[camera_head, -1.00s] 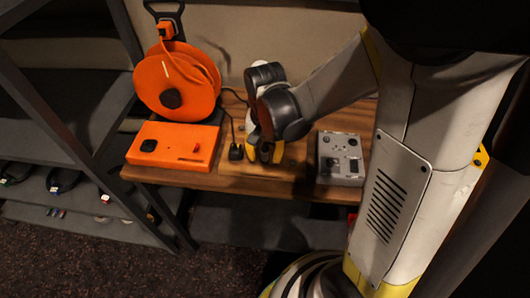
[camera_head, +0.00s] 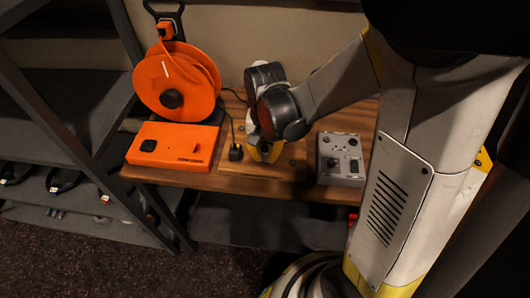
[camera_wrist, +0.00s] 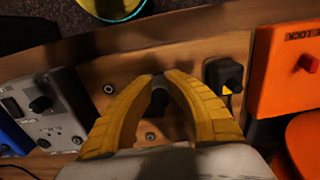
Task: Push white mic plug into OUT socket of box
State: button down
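My gripper (camera_wrist: 160,80) has its yellow fingers drawn together just above the wooden desk. A small dark plug-like piece (camera_wrist: 158,100) shows between them. I see no white on it, and cannot tell if it is the white mic plug. In the head view my gripper (camera_head: 262,153) is partly hidden by my wrist. A grey box (camera_head: 340,158) with knobs and sockets stands to its right. The same grey box (camera_wrist: 47,112) is at left in the wrist view. The OUT label is not readable.
A black plug (camera_head: 236,152) stands left of my gripper; it also shows in the wrist view (camera_wrist: 225,78). An orange box (camera_head: 172,147) and an orange cable reel (camera_head: 165,80) stand further left. Part of a blue thing (camera_wrist: 12,135) lies beyond the grey box. The desk's front edge is close.

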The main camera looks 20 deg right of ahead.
aim_at(265, 147)
jog(key=shift+r, duration=0.1)
jog(key=shift+r+p, duration=2.35)
jog(key=shift+r, duration=0.6)
